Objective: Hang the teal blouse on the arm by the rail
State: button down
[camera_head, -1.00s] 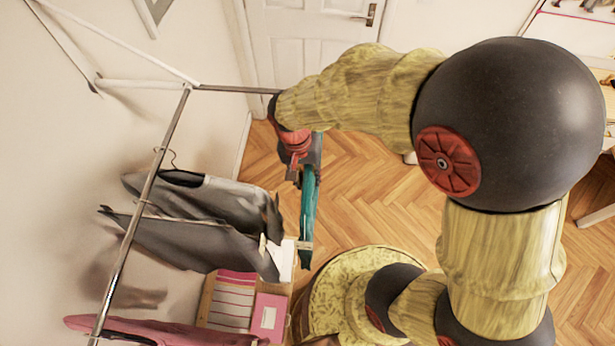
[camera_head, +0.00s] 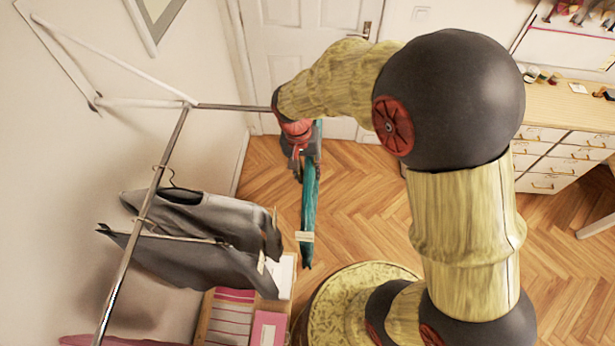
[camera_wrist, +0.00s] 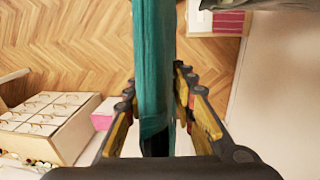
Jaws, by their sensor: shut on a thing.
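The teal blouse (camera_head: 310,195) hangs edge-on below my gripper (camera_head: 305,165), with a pale tag near its lower part. In the wrist view the blouse (camera_wrist: 153,65) runs between the two fingers of my gripper (camera_wrist: 158,100), which is shut on it. Its hanger hook cannot be made out. The rail (camera_head: 140,220) runs along the left wall. A thin grey arm (camera_head: 235,107) sticks out from the rail's far upper end toward the door. My gripper is to the right of the rail and just below the arm's right end, which my wrist partly hides.
Grey garments (camera_head: 205,225) hang on the rail, left of the blouse. Boxes (camera_head: 235,312) stand below them. A white door (camera_head: 305,60) is behind, and a drawer cabinet (camera_head: 565,145) stands at right. Open wooden floor lies between.

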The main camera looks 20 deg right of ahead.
jog(key=shift+w+d+f, duration=0.1)
jog(key=shift+w+d, duration=0.15)
jog(key=shift+w, duration=0.3)
jog(key=shift+f+b, duration=0.75)
jog(key=shift+f, duration=0.2)
jog(key=c, duration=1.4)
grip_release()
jog(key=shift+s, duration=0.1)
notch_tip(320, 180, up, 12)
jog(key=a, duration=0.1)
jog(key=shift+w+a, duration=0.25)
jog(key=shift+w, duration=0.1)
